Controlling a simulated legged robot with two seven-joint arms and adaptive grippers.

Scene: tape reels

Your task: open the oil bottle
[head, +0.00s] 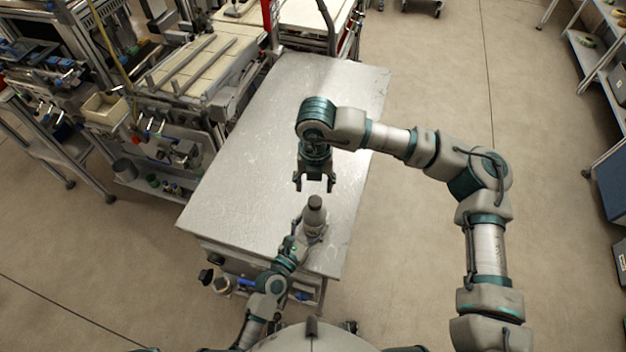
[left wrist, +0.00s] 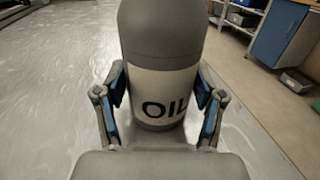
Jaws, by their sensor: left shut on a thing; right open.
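The oil bottle (head: 313,222) is grey with a dark cap (head: 315,202) on top, and stands upright near the front right edge of the metal table (head: 262,130). In the left wrist view the bottle (left wrist: 163,60) fills the middle, with a pale label reading "OIL". My left gripper (head: 299,240) is shut on the bottle's lower body, a finger on each side. My right gripper (head: 314,186) points down, open and empty, just beyond and above the cap in the head view. The cap is out of the left wrist view.
The rest of the metal table top is bare. Machines and a cream-topped bench (head: 205,65) stand beyond its left side. Open floor (head: 440,90) lies to the right, with shelves (head: 598,60) and a blue cabinet (head: 608,185) at the far right.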

